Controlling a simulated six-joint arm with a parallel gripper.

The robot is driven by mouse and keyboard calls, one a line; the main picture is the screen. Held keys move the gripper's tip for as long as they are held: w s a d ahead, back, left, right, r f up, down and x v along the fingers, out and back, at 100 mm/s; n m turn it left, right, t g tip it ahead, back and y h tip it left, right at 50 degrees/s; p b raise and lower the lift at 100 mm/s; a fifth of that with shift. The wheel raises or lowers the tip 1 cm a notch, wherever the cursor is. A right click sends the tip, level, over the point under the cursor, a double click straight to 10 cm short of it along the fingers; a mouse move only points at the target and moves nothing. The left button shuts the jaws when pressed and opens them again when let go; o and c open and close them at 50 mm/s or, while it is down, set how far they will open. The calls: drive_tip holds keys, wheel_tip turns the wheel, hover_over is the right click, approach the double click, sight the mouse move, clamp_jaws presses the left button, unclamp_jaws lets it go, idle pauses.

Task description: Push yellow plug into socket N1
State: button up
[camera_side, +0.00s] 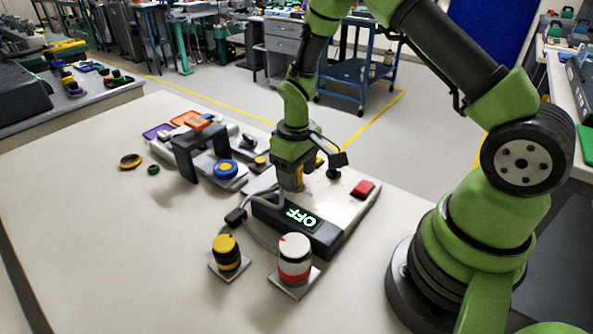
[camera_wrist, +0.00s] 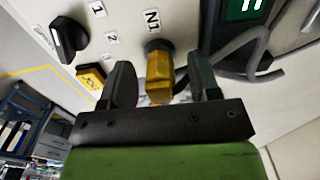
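The yellow plug (camera_wrist: 158,72) sits between the two fingers of my gripper (camera_wrist: 162,84) in the wrist view. A gap shows on each side of it, so the fingers are apart and not closed on it. The plug's far end meets a dark round part below the N1 label (camera_wrist: 152,20), where socket N1 is. How deep it sits cannot be told. In the side view my gripper (camera_side: 291,180) is low over the control box (camera_side: 345,199), and the plug is mostly hidden there.
The box has an OFF display (camera_side: 303,217), a red button (camera_side: 363,189) and a black knob (camera_wrist: 69,38). A grey cable (camera_wrist: 235,50) runs close to the right finger. A black-yellow knob (camera_side: 226,252) and a red-white one (camera_side: 294,259) stand in front. The table's left front is clear.

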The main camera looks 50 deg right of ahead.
wheel_tip(320, 180, up, 10)
drive_tip(key=shift+f, duration=0.25)
drive_tip(key=s+a+r+m+t+y, duration=0.1)
drive_tip(key=s+a+r+m+t, duration=0.1)
drive_tip(key=s+r, duration=0.6)
drive_tip(key=s+a+r+m+t+y, duration=0.1)
drive_tip(key=s+a+r+t, duration=0.3)
drive_tip(key=s+r, duration=0.5)
drive_tip(key=shift+m+t, duration=0.5)
drive_tip(key=shift+t, duration=0.1)
drive_tip(key=shift+s+a+r, duration=0.1)
